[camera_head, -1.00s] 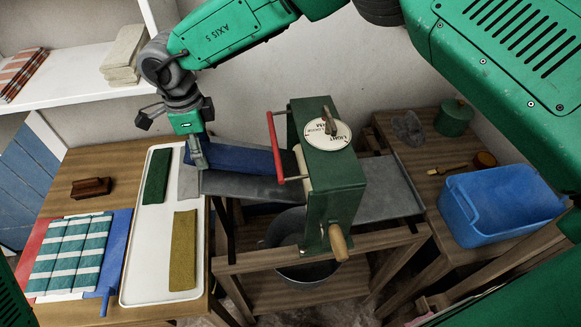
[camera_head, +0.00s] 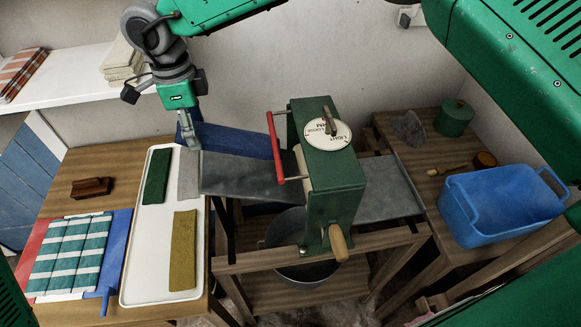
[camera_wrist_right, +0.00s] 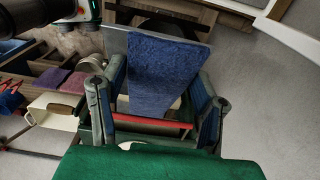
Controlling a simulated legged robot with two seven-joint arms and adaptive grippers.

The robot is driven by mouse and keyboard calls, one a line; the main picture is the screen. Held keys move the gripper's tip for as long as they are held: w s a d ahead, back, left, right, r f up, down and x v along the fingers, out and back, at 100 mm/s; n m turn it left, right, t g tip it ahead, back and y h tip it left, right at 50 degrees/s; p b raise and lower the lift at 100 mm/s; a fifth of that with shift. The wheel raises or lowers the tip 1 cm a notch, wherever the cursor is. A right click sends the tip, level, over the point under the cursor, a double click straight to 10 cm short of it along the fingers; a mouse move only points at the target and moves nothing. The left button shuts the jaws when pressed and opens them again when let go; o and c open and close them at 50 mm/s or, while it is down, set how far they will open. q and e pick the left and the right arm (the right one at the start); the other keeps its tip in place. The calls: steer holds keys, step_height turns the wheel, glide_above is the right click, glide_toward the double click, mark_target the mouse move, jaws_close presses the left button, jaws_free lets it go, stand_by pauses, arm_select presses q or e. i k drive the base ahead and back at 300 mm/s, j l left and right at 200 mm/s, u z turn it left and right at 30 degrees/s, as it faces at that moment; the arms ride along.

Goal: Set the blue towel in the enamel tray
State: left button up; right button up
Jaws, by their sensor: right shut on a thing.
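My right gripper (camera_head: 189,138) is shut on the blue towel (camera_head: 238,140). The towel stretches to the right from the fingers, behind the grey feed board, raised above it at the back. In the right wrist view the blue towel (camera_wrist_right: 165,65) shows between the two fingers. The white enamel tray (camera_head: 142,250) lies on the wooden table to the left, below and beside the gripper. It holds a green cloth (camera_head: 157,176), a grey cloth (camera_head: 188,175) and a mustard cloth (camera_head: 183,250). The left gripper is not in view.
A green mangle (camera_head: 333,170) with a red bar (camera_head: 274,148) and grey feed board (camera_head: 240,176) stands right of the tray. A brush (camera_head: 91,187) and striped cloth (camera_head: 70,252) lie left. A blue tub (camera_head: 500,205) stands at right. The tray's lower left is bare.

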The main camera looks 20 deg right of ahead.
mark_target(151, 255)
steer(key=k+j, duration=0.85)
